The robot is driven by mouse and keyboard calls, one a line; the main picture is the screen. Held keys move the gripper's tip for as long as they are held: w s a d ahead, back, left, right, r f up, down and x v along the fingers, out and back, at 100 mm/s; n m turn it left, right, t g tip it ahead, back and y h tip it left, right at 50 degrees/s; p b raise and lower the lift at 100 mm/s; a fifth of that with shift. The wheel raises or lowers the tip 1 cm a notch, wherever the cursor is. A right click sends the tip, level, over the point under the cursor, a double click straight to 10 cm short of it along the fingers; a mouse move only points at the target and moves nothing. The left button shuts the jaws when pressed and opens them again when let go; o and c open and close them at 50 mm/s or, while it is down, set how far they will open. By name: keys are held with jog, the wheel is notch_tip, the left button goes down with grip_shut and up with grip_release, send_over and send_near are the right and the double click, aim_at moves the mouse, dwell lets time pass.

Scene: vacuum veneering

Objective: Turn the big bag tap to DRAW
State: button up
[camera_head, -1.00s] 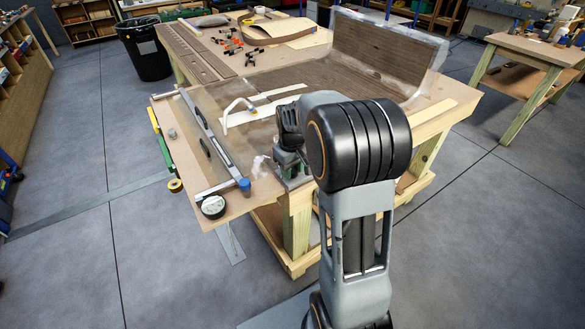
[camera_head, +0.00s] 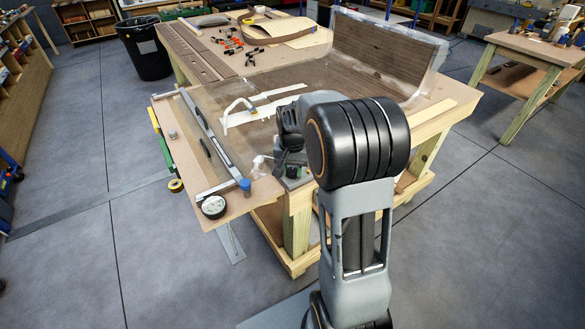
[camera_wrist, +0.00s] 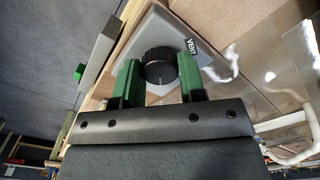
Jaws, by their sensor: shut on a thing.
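The tap's round black knob (camera_wrist: 160,73) sits on a grey plate (camera_wrist: 165,30) in the wrist view. A VENT label (camera_wrist: 191,46) is on the plate to the upper right of the knob. My gripper (camera_wrist: 159,66) has its two green fingers on either side of the knob and is shut on it. The knob's pointer and the DRAW mark cannot be made out. In the head view the grey tap base (camera_head: 294,183) stands at the bench corner, with my wrist over it hiding the knob.
Floor is free to the left.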

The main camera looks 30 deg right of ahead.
aim_at(292, 170)
jog(key=shift+r+m, duration=0.1)
jog(key=shift+m, duration=0.9)
jog(key=o, duration=0.6)
jog(key=shift+o, duration=0.2)
notch_tip(292, 170, up, 14)
dwell(0.5)
